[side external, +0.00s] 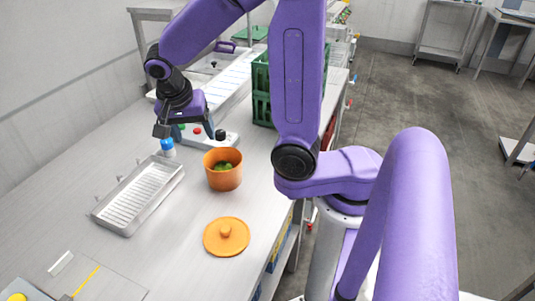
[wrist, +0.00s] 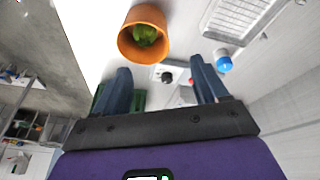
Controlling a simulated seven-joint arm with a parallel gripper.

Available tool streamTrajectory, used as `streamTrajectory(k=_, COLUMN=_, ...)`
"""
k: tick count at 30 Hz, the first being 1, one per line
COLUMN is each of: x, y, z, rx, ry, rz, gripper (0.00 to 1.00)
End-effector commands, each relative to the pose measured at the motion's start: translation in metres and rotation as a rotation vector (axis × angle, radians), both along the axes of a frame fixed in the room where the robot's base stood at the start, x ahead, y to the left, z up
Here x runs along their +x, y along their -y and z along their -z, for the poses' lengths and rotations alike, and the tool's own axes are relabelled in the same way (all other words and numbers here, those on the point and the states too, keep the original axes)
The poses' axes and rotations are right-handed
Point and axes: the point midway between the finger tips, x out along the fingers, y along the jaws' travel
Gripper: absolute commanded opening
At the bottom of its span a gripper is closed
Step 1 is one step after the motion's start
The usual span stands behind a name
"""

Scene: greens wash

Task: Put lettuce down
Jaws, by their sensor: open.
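Green lettuce (side external: 224,166) lies inside an orange pot (side external: 223,180) on the metal table. The lettuce also shows in the wrist view (wrist: 144,36), inside the orange pot (wrist: 149,13) at the top. My gripper (side external: 188,131) is open and empty, above the table and up-left of the pot in the side view. In the wrist view its two spread fingers (wrist: 160,70) have nothing between them, and the pot lies beyond their tips. The lower part of the lettuce is hidden by the pot wall.
An orange lid (side external: 226,238) lies on the table near the pot. A slotted metal tray (side external: 140,196) is left of it. A green crate (side external: 262,95) is behind.

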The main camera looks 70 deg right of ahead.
Motion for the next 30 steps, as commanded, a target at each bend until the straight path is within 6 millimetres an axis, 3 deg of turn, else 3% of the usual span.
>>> streamTrajectory(k=14, x=-0.007, y=-0.026, z=0.002, rx=0.057, ry=-0.124, rz=-0.614, gripper=0.73)
streamTrajectory(k=23, x=-0.034, y=-0.032, z=0.003, rx=0.082, ry=-0.193, rz=-1.002, gripper=0.73)
streamTrajectory(k=30, x=-0.067, y=-0.033, z=0.003, rx=0.096, ry=-0.243, rz=-1.317, gripper=0.73)
